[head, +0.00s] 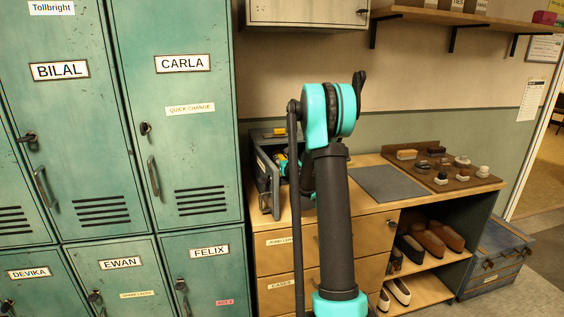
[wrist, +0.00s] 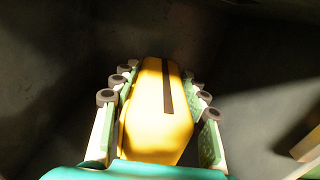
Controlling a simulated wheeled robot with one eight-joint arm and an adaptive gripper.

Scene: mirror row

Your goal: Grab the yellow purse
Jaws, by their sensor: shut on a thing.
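The yellow purse (wrist: 158,125) fills the middle of the wrist view, with a dark strip along its top. My gripper (wrist: 158,88) is shut on it, one finger pressed along each side. Dark grey walls surround it in that view. In the head view my arm reaches down to an open grey bin (head: 264,172) on the wooden counter. My arm hides most of the gripper there. Only a small patch of yellow and teal shows at the bin, and I cannot tell how high the purse is.
Green lockers (head: 185,110) stand on the left. On the counter to the right are a grey mat (head: 388,183) and a brown tray (head: 473,181) with several small items. Shoes (head: 437,235) fill the shelf below. A wall shelf (head: 450,16) and a cabinet (head: 305,12) hang above.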

